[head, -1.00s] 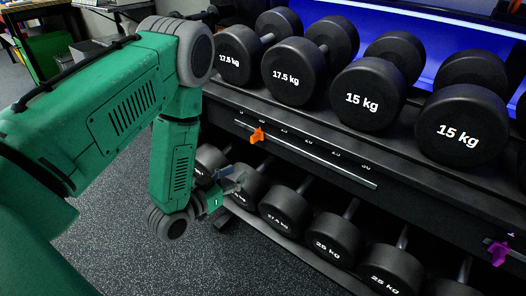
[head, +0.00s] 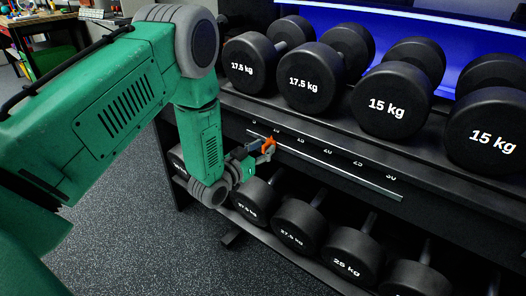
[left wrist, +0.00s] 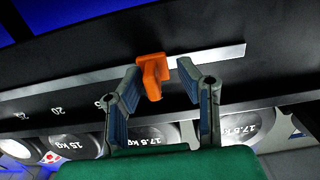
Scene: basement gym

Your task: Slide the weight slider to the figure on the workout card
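The orange weight slider (head: 268,145) sits on a pale metal rail (head: 340,174) along the front of the dumbbell rack, near the 10 mark on the printed scale. My left gripper (head: 259,153) is at the slider. In the left wrist view, its two fingers (left wrist: 160,72) are apart, one on each side of the slider (left wrist: 152,72). I cannot tell whether either finger touches it. My right gripper is not in view. The workout card is not seen in either current view.
Heavy dumbbells (head: 393,105) fill the shelf above the rail. More dumbbells (head: 299,224) lie on the shelf below, close under my left gripper. The rail to the right of the slider is clear. Speckled floor (head: 130,225) is open at the left.

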